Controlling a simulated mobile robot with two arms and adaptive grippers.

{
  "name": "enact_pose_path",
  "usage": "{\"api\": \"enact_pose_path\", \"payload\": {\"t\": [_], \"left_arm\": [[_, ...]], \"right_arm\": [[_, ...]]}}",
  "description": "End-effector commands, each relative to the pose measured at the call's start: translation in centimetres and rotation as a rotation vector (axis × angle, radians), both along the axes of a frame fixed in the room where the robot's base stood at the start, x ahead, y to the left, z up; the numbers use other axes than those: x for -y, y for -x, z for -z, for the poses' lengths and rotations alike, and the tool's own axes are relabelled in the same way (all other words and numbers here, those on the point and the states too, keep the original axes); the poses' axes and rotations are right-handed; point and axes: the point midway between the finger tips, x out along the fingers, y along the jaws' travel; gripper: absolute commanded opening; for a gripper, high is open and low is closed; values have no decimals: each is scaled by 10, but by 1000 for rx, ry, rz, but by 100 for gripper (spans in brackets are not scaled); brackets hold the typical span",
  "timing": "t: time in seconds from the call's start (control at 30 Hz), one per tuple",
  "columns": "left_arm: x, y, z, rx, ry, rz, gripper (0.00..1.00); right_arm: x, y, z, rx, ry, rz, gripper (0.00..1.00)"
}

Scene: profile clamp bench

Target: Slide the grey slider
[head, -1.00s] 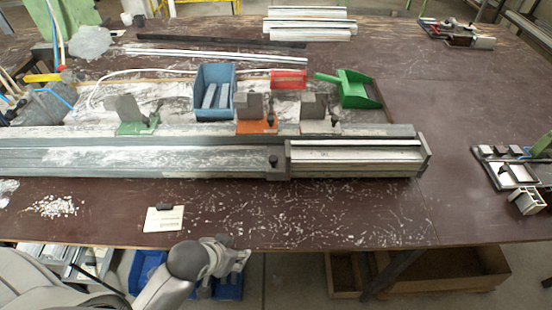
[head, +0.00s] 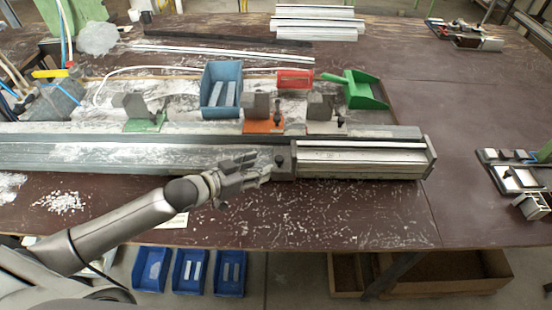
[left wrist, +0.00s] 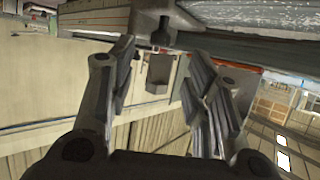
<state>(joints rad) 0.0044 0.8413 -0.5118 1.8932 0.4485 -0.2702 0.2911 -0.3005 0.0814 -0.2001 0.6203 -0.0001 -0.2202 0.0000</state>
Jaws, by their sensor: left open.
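The grey slider (head: 283,161) is a small grey block with a dark knob, on the long grey profile rail (head: 130,156) at the left end of a raised pale section (head: 360,157). In the left wrist view the slider (left wrist: 152,18) shows at the top, with its dark knob hanging in the picture. My left gripper (head: 260,168) is just left of the slider, its fingers pointing right toward it. In the left wrist view the gripper (left wrist: 158,58) is open, with nothing held between its fingers; the slider lies beyond the fingertips. I cannot tell whether they touch. My right gripper is not in view.
Behind the rail stand a green clamp (head: 145,122), an orange clamp (head: 264,125), a blue bin (head: 221,88) and a green scoop (head: 365,92). White shavings (head: 62,202) lie on the brown bench.

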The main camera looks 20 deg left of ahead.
Motion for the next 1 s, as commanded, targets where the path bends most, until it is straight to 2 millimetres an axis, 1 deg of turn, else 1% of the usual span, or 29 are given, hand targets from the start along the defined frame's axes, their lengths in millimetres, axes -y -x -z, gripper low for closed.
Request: {"api": "enact_pose_path", "payload": {"t": [0.03, 0.2, 0.3, 0.43, 0.63, 0.9, 0.93, 1.0], "left_arm": [[5, -9, 1, 2, 3, -2, 45], [18, -33, 13, 0, 2, -2, 45], [25, -46, 19, 1, 0, 0, 45], [32, -57, 26, -1, 0, 0, 45], [37, -66, 31, 0, -2, 1, 45], [37, -66, 32, 0, -2, 1, 45], [37, -66, 32, 0, -2, 1, 44], [37, -66, 32, 0, -2, 1, 35]], "right_arm": [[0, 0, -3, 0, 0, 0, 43], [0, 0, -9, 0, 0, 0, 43], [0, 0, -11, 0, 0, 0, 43], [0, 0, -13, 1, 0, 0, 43], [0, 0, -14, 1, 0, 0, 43], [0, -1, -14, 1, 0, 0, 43], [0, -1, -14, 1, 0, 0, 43], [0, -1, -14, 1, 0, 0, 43]]}}
